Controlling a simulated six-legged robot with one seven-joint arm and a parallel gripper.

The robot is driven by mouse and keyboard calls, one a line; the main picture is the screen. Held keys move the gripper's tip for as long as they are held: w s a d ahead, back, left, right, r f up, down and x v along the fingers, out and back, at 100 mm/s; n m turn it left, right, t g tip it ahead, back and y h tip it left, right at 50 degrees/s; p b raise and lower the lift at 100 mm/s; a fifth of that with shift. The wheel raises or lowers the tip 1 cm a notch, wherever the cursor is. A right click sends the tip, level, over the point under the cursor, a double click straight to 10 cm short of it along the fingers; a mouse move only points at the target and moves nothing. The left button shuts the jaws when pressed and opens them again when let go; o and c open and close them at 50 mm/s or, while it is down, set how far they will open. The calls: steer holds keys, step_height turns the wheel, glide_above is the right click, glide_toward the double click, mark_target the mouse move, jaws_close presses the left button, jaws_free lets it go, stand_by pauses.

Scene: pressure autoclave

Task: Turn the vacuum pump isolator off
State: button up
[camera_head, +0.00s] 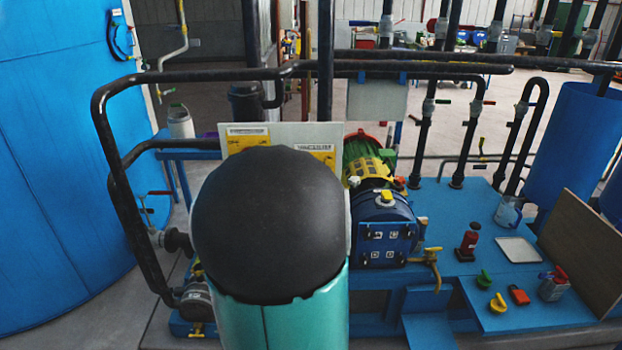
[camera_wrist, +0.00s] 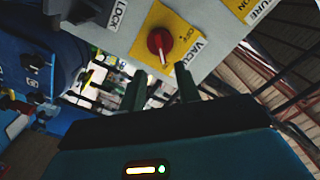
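The vacuum pump isolator is a round red knob (camera_wrist: 160,41) with a white pointer line, on a yellow plate (camera_wrist: 183,33) in the wrist view. Text starting "VACUU" shows on the label beside it. The pointer line runs toward the bottom of the picture; the small position lettering is too blurred to read surely. My gripper (camera_wrist: 162,88) is open and empty, its two dark fingers apart below the knob and not touching it in the picture. In the head view my arm hides the knob and my gripper; the light grey panel (camera_head: 283,133) shows behind it.
A blue pump (camera_head: 383,225) stands right of my arm. Black pipes (camera_head: 205,75) cross above and left of the panel. A blue bench (camera_head: 460,240) holds several small items. A blue tank (camera_head: 60,160) fills the left.

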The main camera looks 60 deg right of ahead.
steer(key=x, duration=1)
steer(key=shift+d, duration=0.25)
steer(key=shift+w, duration=0.1)
jaws_close()
